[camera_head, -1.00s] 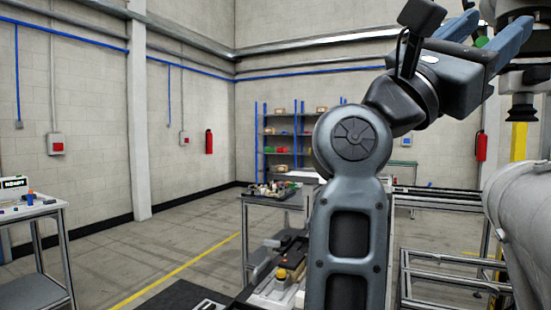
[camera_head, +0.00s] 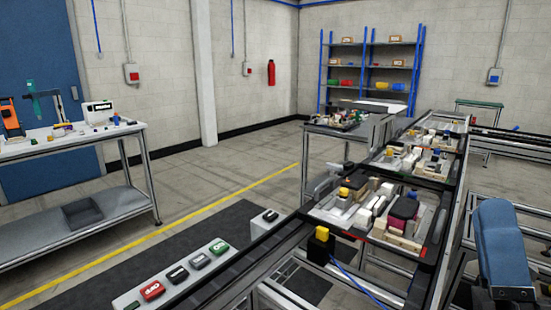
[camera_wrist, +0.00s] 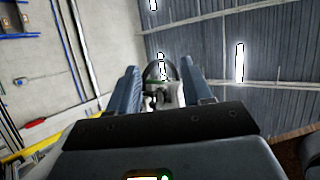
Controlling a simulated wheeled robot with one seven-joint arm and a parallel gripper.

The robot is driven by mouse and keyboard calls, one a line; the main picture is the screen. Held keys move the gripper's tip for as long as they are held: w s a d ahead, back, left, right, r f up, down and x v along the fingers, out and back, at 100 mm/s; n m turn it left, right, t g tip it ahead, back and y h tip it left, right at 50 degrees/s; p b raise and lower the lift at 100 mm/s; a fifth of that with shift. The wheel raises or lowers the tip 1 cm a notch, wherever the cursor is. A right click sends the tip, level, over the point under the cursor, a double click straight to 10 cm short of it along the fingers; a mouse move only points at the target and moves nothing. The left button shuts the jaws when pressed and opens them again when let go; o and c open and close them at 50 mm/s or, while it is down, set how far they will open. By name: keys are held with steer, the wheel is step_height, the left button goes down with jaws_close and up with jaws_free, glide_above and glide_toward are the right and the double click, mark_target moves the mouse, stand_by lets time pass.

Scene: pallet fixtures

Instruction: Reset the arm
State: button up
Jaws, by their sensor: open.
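My gripper (camera_wrist: 162,88) shows in the wrist view with its two blue-grey fingers apart, one on each side. Nothing is clearly held between them; a rounded grey and dark shape shows in the gap behind, and I cannot tell what it is. The wrist camera looks up toward the ceiling and a wall, so my gripper points away from the work surfaces. In the head view only a blue-grey part of my arm shows at the lower right edge; the fingertips cannot be made out there.
A conveyor line carries pallet fixtures (camera_head: 345,213) with blocks. A control panel with several buttons (camera_head: 180,275) is at the front. A side table (camera_head: 70,145) stands at left, a shelf rack (camera_head: 368,70) at the back. Floor between table and line is clear.

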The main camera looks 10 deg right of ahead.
steer(key=s+a+f+n+g+y+b, duration=0.1)
steer(key=s+a+f+n+g+y, duration=0.1)
steer(key=s+f+n+g, duration=0.4)
steer(key=s+a+f+n+g+y+b, duration=0.1)
steer(key=s+f+n+g+y, duration=0.3)
steer(key=s+f, duration=1.3)
step_height(320, 180, down, 4)
steer(key=a+n+g, duration=0.1)
steer(key=n+g, duration=0.1)
steer(key=n, duration=0.2)
steer(key=shift+s+a+n+g+y+b, duration=0.3)
steer(key=shift+a+y+b, duration=0.05)
steer(key=shift+y+b, duration=0.05)
steer(key=shift+r, duration=0.1)
steer(key=shift+c, duration=0.7)
